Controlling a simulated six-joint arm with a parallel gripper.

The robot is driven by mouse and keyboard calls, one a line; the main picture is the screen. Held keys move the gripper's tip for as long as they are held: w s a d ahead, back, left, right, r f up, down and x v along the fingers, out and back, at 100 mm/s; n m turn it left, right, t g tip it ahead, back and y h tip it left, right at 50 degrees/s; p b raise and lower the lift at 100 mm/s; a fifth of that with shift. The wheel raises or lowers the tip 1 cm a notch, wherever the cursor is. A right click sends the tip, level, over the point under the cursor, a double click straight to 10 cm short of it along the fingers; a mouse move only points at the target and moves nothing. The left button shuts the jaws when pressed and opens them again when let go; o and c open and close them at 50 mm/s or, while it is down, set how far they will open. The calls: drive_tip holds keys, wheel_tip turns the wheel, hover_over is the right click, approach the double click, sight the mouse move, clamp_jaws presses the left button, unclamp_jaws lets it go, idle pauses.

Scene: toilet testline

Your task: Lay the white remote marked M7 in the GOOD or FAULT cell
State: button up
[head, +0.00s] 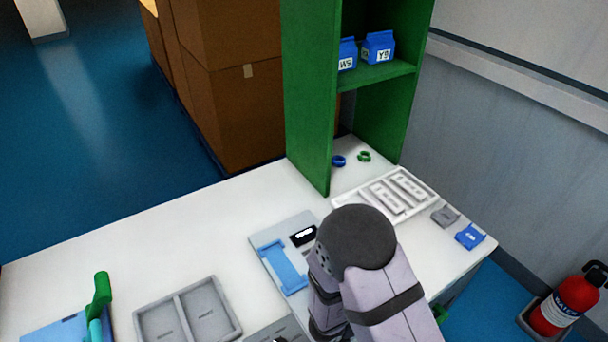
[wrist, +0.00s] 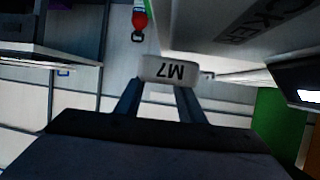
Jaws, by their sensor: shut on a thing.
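The white remote marked M7 (wrist: 165,70) is between the two fingers of my gripper (wrist: 160,98) in the wrist view, its marking upside down. My gripper is shut on it. In the head view my arm covers the middle of the table's front, and neither the gripper fingers nor the remote can be made out. A grey tray with two cells (head: 236,325) lies on the white table at lower centre-left of the head view. Both cells look empty apart from a small dark mark in each. I cannot read GOOD or FAULT on them.
A grey plate with a light-blue cradle (head: 284,268) and black display (head: 303,235) stands beside my arm. A white slotted tray (head: 427,181) lies behind it. A green shelf (head: 308,100) rises at the back. A green-handled thing (head: 98,296) stands at left. The table's left-centre is clear.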

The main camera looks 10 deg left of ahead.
drive_tip(key=w+a+r+n+t+y+p, duration=0.2)
drive_tip(key=w+a+r+n+t+y, duration=0.3)
drive_tip(key=w+a+n+y, duration=0.45)
drive_tip(key=n+g+y+b, duration=0.1)
drive_tip(key=n+y+b, duration=0.5)
drive_tip(key=y+b, duration=0.1)
hover_over(223, 257)
drive_tip(key=w+d, duration=0.6)
drive_tip(key=d, duration=0.7)
drive_tip(key=shift+s+a, duration=0.1)
drive_tip(key=shift+a, duration=0.05)
drive_tip(key=s+a+r+n+g+y+b, duration=0.1)
drive_tip(key=s+a+n+g+y+b, duration=0.4)
drive_tip(key=a, duration=0.8)
drive_tip(key=shift+s+d+f+m+t+h+p, duration=0.1)
drive_tip(key=shift+f+m+t+h+p, duration=0.2)
drive_tip(key=shift+f, duration=1.3)
drive_tip(key=shift+s+d+f+m+t+h+p, duration=0.1)
drive_tip(key=shift+s+f+t+h+p, duration=0.2)
drive_tip(key=shift+f, duration=1.35)
drive_tip(key=shift+w+f+m+t+h+p, duration=0.15)
drive_tip(key=shift+f+t, duration=0.25)
drive_tip(key=shift+f, duration=1.2)
drive_tip(key=shift+s, duration=0.1)
drive_tip(key=shift+f, duration=0.15)
drive_tip(key=o, duration=1.2)
